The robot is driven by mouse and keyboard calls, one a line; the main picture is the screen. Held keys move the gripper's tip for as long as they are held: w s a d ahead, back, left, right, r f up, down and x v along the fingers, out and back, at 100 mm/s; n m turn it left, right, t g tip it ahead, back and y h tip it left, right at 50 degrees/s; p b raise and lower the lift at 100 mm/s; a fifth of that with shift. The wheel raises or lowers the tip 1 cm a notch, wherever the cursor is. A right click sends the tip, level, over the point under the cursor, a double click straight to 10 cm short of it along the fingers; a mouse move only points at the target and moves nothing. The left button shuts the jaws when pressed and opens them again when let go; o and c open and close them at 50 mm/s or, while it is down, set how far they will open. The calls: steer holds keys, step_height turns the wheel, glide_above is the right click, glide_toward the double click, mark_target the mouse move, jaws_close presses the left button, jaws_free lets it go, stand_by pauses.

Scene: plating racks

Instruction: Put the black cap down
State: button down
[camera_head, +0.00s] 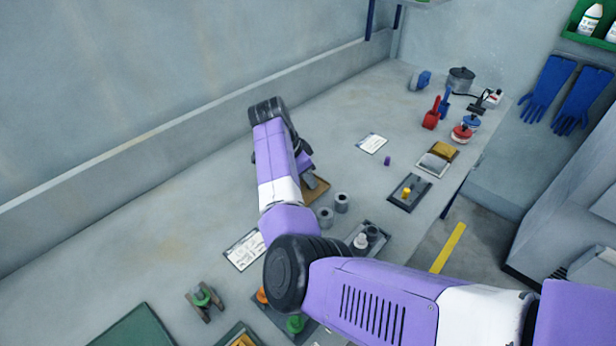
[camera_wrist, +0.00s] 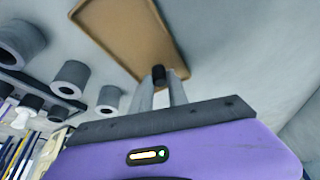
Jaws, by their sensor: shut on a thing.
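The black cap (camera_wrist: 158,73) is a small dark piece between the fingertips in the wrist view. My gripper (camera_wrist: 164,84) is shut on it. Behind the cap in this view lies a shallow tan tray (camera_wrist: 115,28) with a raised rim. I cannot tell whether the cap touches the tray or is above it. In the head view my arm covers the cap and most of the gripper, and only a corner of the tan tray (camera_head: 319,190) shows beside the arm.
Two grey hollow cylinders (camera_head: 325,217) (camera_head: 342,202) stand close to the tray. A dark tray with a yellow knob (camera_head: 407,192), a white card (camera_head: 372,143) and a small purple piece (camera_head: 387,161) lie to the right. Bench space by the back wall is clear.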

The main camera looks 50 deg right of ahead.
steer(key=c, duration=1.3)
jaws_free()
steer(key=shift+f, duration=0.1)
steer(key=b+v, duration=0.1)
steer(key=v, duration=1.1)
steer(key=shift+r, duration=0.2)
